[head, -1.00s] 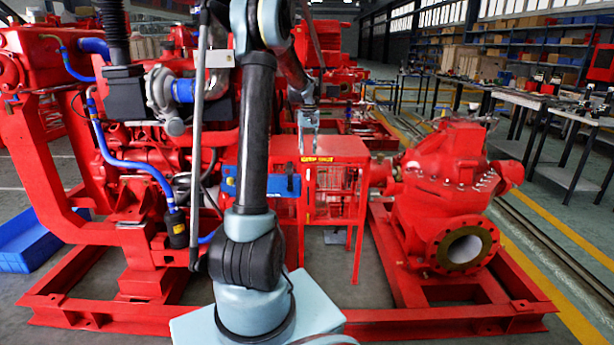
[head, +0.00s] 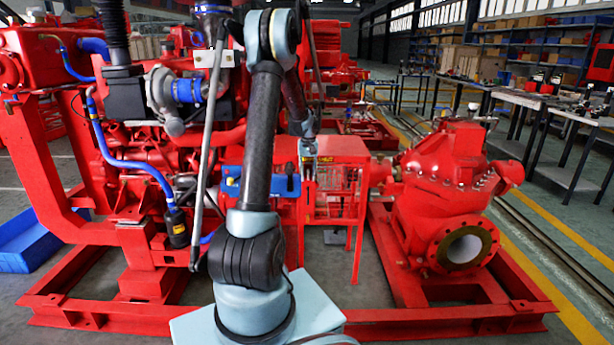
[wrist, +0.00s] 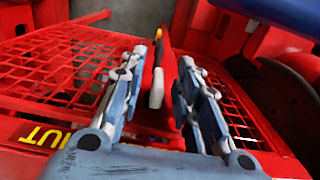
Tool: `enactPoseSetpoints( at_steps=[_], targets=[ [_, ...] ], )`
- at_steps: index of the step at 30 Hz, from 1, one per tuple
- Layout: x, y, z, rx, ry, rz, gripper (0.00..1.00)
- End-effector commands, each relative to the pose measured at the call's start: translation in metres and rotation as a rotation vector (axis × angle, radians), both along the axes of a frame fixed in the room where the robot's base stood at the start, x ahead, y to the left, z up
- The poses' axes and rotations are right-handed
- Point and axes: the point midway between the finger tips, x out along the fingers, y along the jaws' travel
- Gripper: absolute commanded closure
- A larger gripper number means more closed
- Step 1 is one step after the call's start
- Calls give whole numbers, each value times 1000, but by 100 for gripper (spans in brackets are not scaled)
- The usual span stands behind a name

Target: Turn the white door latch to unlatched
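My gripper (wrist: 161,60) is open in the wrist view, its two blue-grey fingers apart. A small white latch (wrist: 157,90) with a dark and orange stem beyond it shows between the fingers. I see no clear contact between it and either finger. In the head view my gripper (head: 309,172) hangs at the front of the red mesh cage (head: 335,185), near its upper left edge. The latch is hidden or too small to make out there. Red mesh panels (wrist: 60,62) of the cage lie on both sides of the fingers in the wrist view.
A blue part (head: 257,182) sits just left of the gripper, and a blue bar crosses the wrist view's upper right corner. The red engine (head: 165,150) stands to the left and the red pump (head: 445,200) to the right. Red base rails (head: 440,322) run along the floor in front.

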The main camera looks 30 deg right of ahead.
Motion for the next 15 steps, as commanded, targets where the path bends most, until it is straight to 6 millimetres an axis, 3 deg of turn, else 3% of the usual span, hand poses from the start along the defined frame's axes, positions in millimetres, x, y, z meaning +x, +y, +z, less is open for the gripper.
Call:
enactPoseSetpoints(
  at_steps=[5,9,15],
  targets=[
    [0,0,0,0,0,0,70],
    [0,0,0,0,0,0,100],
    [0,0,0,0,0,0,100]
  ],
)
